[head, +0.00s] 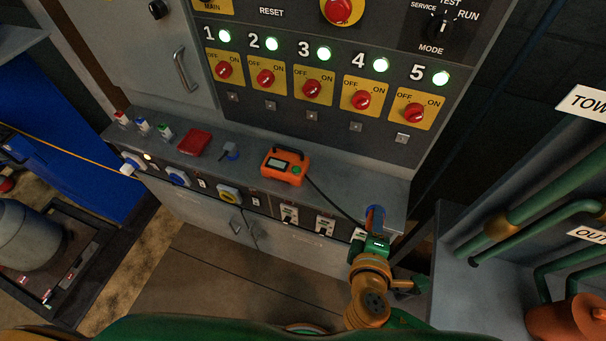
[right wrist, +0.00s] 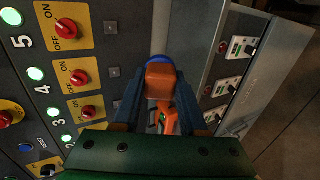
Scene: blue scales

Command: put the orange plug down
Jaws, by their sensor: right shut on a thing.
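My right gripper (head: 373,226) is at the right end of the grey ledge below the switch panel. It is shut on the orange plug (right wrist: 160,78), which sits between the fingertips in the right wrist view. A blue round thing (right wrist: 160,61) shows right behind the plug; I cannot tell whether they touch. In the head view the plug is mostly hidden by the gripper. A dark cable runs from the orange tester (head: 286,165) on the ledge toward the gripper. My left gripper is not in view.
The panel with red rotary switches (head: 312,89) and lit green lamps rises behind the ledge (head: 340,184). A red block (head: 194,142) and a small blue-based plug (head: 231,151) lie left of the tester. Green pipes (head: 530,220) stand at the right.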

